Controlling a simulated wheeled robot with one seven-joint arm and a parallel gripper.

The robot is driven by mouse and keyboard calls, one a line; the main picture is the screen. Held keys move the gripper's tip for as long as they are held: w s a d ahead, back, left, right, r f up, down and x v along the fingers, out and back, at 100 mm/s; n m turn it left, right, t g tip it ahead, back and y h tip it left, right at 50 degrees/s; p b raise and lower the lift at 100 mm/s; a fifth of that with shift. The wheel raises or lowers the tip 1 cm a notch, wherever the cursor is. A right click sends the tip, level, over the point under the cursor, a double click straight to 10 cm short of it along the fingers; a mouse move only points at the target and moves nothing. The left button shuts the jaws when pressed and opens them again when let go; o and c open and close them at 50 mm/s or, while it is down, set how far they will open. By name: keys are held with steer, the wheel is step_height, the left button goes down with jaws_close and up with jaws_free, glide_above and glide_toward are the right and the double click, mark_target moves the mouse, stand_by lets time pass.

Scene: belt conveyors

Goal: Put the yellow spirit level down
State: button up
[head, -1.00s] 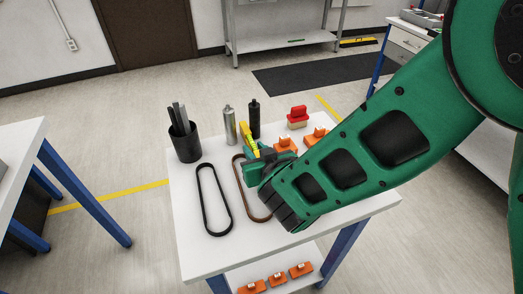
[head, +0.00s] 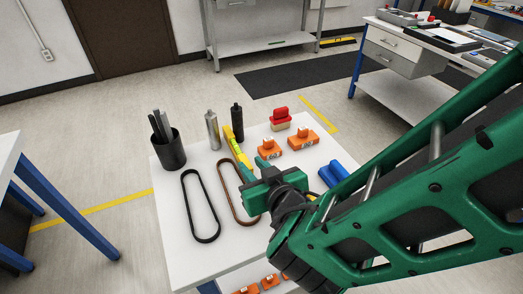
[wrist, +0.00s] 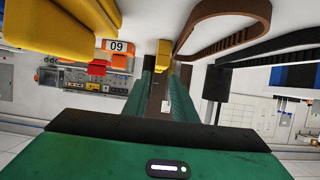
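The yellow spirit level (head: 234,143) is a long, narrow bar over the white table (head: 184,254), between the brown belt and the orange parts in the head view. My gripper (head: 252,173) is at its near end, with the green fingers around it. In the wrist view the level (wrist: 161,52) shows between the tips of my gripper (wrist: 164,68), filling the narrow gap, so the gripper looks shut on it. I cannot tell whether the level touches the table top.
A black belt (head: 187,205) and a brown belt (head: 226,194) lie left of the gripper. A dark pen cup (head: 170,153), a silver bottle (head: 213,132) and a black bottle (head: 237,122) stand behind. Orange parts (head: 270,150), a red-topped block (head: 280,117) and a blue object (head: 333,173) lie to the right.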

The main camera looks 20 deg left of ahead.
steer(key=shift+v, duration=0.8)
